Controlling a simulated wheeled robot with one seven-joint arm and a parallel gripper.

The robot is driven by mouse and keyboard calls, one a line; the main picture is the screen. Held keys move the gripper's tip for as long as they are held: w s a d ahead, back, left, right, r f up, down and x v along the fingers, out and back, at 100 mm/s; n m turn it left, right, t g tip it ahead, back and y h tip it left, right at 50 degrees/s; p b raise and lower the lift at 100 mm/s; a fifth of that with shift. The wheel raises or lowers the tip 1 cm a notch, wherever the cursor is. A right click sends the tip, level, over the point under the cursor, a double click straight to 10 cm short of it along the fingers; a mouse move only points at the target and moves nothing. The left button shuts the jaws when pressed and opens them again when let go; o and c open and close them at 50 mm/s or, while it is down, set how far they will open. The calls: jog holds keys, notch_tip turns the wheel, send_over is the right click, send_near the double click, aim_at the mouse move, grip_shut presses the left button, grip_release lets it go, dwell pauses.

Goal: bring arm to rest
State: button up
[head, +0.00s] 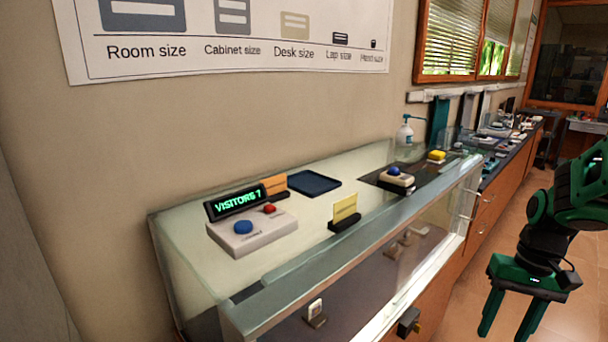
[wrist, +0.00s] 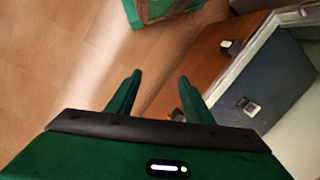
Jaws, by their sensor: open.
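My gripper (head: 508,318) is at the lower right of the head view, green with a dark wrist. It hangs with its fingers pointing down, over the floor beside the display case. Its two fingers are apart with nothing between them. In the wrist view my gripper (wrist: 157,92) also shows as two separated green fingers. It is clear of the case and touches nothing that I can see.
The glass display case (head: 270,300) runs along the wall. On it stand a visitor counter (head: 250,232) with blue and red buttons, a card holder (head: 344,212), a dark tray (head: 314,183) and a blue-button device (head: 396,177). The tiled floor (head: 572,315) at right looks open.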

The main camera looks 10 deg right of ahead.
jog(key=s+a+r, duration=0.1)
jog(key=s+r, duration=0.1)
jog(key=s, duration=0.3)
jog(key=s+a+r+m+h, duration=0.1)
jog(key=s+a+r, duration=0.1)
jog(key=s, duration=0.3)
jog(key=shift+s+r+t, duration=0.2)
jog(key=shift+r+t, duration=0.2)
jog(key=shift+r, duration=0.2)
jog(key=shift+a, duration=0.1)
